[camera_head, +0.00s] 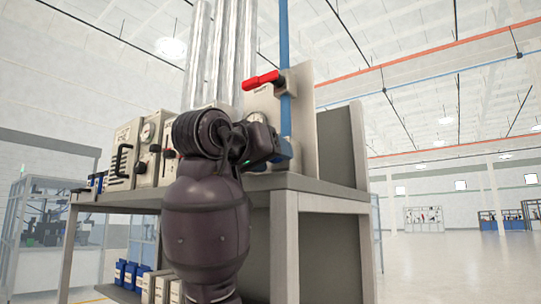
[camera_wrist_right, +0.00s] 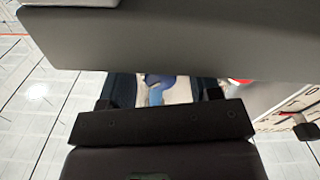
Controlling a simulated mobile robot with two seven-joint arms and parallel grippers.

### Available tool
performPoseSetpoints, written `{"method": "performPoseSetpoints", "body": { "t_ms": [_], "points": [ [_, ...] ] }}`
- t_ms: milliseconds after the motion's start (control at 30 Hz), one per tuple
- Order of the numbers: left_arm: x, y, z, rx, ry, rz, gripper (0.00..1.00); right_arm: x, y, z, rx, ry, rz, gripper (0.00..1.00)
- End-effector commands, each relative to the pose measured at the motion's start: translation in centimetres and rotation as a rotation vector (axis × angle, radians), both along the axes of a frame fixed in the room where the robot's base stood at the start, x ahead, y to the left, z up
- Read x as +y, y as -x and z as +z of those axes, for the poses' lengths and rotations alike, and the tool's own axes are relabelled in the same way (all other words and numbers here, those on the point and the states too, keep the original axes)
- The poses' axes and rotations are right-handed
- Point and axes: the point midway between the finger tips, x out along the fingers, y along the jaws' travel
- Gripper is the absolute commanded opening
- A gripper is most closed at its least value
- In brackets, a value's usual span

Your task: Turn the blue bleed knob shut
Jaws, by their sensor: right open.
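In the head view a blue pipe (camera_head: 285,70) runs down to the bench, with a red lever handle (camera_head: 262,80) on it. My dark right arm stands in front of the bench, and its gripper (camera_head: 277,147) is close to the lower end of that pipe. In the right wrist view a small rounded blue part (camera_wrist_right: 158,80), which looks like the blue knob, shows between the open fingers of my right gripper (camera_wrist_right: 163,90). Its upper side is cut off by a grey slab. I cannot tell whether the fingers touch it. My left gripper is out of view.
The grey bench (camera_head: 310,186) carries upright panels with gauges and black handles (camera_head: 120,160). A tall grey plate (camera_head: 300,100) stands behind the blue pipe. Blue and white boxes (camera_head: 128,275) sit on the lower shelf. The floor at the right (camera_head: 450,265) is clear.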

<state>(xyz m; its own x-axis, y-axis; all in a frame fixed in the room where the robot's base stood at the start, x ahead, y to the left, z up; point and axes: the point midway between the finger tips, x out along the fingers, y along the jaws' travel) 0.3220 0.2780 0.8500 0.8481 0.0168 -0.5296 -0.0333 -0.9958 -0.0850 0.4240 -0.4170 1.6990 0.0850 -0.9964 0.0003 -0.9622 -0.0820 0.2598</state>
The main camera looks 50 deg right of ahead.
Motion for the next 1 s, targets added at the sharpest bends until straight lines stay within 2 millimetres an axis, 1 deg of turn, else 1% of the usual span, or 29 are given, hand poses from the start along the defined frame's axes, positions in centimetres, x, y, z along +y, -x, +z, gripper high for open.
{"method": "performPoseSetpoints", "body": {
  "t_ms": [67,300,367,400,567,733,867,1000],
  "points": [
    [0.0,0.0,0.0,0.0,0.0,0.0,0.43,0.0,0.0,0.0,0.0,0.0,0.0,0.56],
    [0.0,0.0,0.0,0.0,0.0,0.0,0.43,0.0,0.0,0.0,0.0,0.0,0.0,0.19],
    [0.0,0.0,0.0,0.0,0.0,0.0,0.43,0.0,0.0,0.0,0.0,0.0,0.0,0.1],
    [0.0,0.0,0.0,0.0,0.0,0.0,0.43,0.0,0.0,0.0,0.0,0.0,0.001,0.08],
    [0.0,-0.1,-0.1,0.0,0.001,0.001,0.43,0.0,0.0,0.0,0.011,0.001,0.001,0.08],
    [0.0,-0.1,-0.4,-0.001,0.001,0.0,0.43,0.1,0.0,-0.1,0.058,0.003,0.002,0.08],
    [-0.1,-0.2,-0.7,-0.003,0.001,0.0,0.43,0.1,0.0,-0.1,0.132,0.01,0.003,0.08],
    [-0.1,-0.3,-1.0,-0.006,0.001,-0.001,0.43,0.1,0.1,-0.1,0.241,0.02,0.003,0.08]
  ]
}}
